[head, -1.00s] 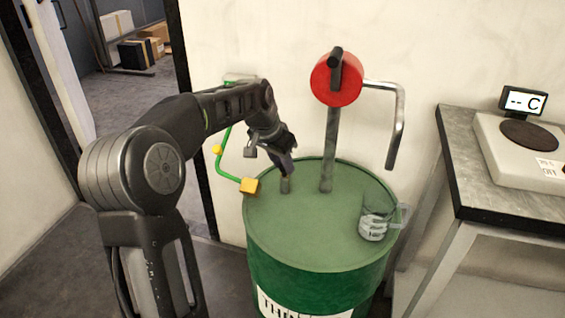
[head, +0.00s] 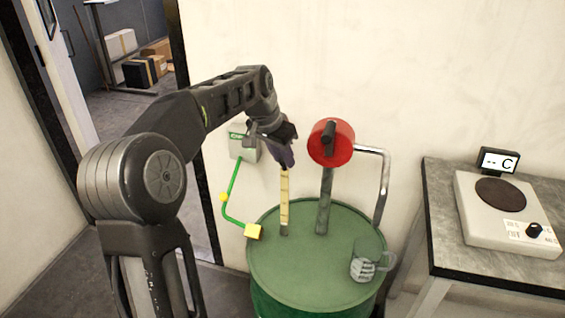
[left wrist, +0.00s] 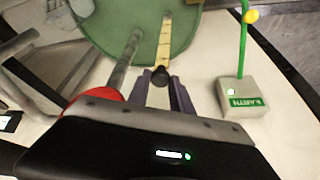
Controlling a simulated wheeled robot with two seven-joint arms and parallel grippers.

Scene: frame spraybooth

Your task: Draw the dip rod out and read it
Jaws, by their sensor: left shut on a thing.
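The dip rod (head: 284,200) is a pale yellow strip with dark marks. It stands upright, partly out of the bung hole in the green drum lid (head: 300,272). My left gripper (head: 284,160) is shut on its top end, above the drum. In the left wrist view the gripper (left wrist: 160,84) holds the rod's dark knob (left wrist: 160,77), and the yellow rod (left wrist: 164,42) runs away to the drum. The rod's lower end is hidden inside the drum. The marks are too small to read. My right gripper is not in view.
A red-headed hand pump (head: 330,143) with a bent spout stands close right of the rod. A clear jug (head: 366,262) sits on the lid. A green grounding cable (head: 233,190) hangs left from a wall box (head: 243,146). A bench (head: 500,257) with a hotplate-like device (head: 510,215) stands right.

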